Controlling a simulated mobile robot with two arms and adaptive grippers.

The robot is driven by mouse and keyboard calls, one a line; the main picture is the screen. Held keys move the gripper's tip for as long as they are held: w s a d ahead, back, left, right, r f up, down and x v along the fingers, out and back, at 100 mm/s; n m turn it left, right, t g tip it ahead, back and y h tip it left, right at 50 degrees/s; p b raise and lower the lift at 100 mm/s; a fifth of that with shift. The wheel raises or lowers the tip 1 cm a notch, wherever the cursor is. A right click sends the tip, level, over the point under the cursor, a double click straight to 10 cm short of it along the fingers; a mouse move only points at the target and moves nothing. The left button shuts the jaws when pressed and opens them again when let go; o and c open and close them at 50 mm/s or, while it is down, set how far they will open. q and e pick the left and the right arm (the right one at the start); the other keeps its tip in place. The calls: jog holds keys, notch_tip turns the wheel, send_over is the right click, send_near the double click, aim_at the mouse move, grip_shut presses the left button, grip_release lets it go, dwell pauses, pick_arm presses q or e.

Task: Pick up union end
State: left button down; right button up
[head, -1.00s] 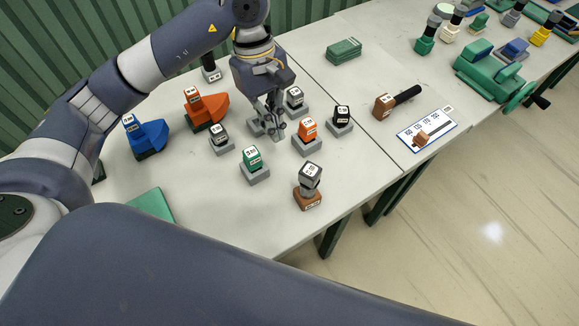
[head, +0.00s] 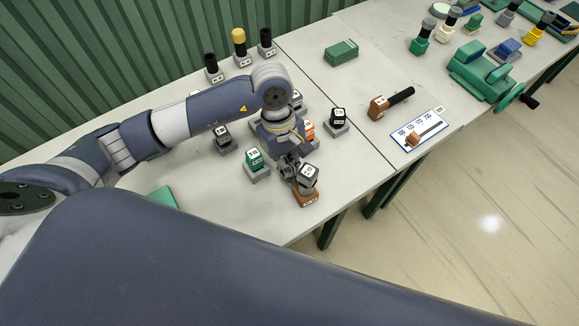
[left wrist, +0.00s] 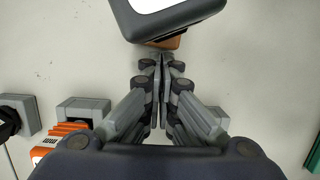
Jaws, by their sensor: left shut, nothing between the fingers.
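No label that I can read names the union end. The closest candidate is a dark grey block with a white label (head: 309,173) on a brown base (head: 306,198), near the table's front edge. My left gripper (head: 290,172) points down right beside it, on its left side in the head view. In the left wrist view the shut, empty fingers (left wrist: 161,62) end just short of the grey block (left wrist: 170,22), with the brown base (left wrist: 168,42) partly hidden under it. Whether the fingertips touch it I cannot tell. My right gripper is out of view.
A green piece (head: 255,159) on a grey stand is left of the gripper. An orange piece (head: 308,130) is partly hidden behind my wrist. A black piece (head: 337,117) stands further right. A brown block with a black handle (head: 390,103) and a white gauge card (head: 420,131) lie beyond.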

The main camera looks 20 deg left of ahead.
aim_at(301, 188)
pick_arm(q)
jog(key=shift+s+d+f+b, duration=0.15)
jog(key=shift+d+b, duration=0.05)
jog(key=shift+b, duration=0.15)
jog(key=s+d+b, duration=0.2)
jog(key=shift+d+f+b, duration=0.1)
jog(key=shift+d+b, duration=0.25)
jog(key=shift+s+d, duration=0.2)
jog(key=shift+d, duration=0.05)
jog(key=shift+s+d+r, duration=0.1)
jog(key=shift+s+r, duration=0.05)
jog(key=shift+r, duration=0.1)
